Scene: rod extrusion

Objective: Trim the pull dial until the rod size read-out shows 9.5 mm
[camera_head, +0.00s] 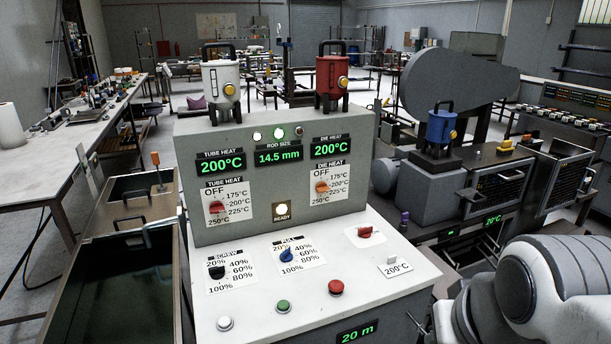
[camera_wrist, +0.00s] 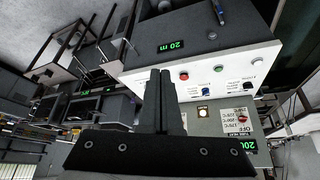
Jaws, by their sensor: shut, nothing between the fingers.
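The pull dial (camera_head: 286,255) is a small blue knob on the white sloping panel, on a label marked with percentages. It also shows in the wrist view (camera_wrist: 218,97), which is upside down. Its exact setting is hard to read. The rod size read-out (camera_head: 279,156) is green on black and shows 14.5 mm. My gripper (camera_wrist: 160,74) shows in the wrist view with its dark fingers together and empty. It appears apart from the dial and above the console. In the head view only my white arm shows at the lower right; the fingers are out of sight.
The black screw dial (camera_head: 217,271) is left of the pull dial. Green (camera_head: 283,306) and red (camera_head: 336,287) buttons stand in front, and a red switch (camera_head: 365,232) to the right. The heat read-outs show 200°C, and the ready lamp (camera_head: 282,210) is lit. A length display (camera_head: 357,332) shows 20 m.

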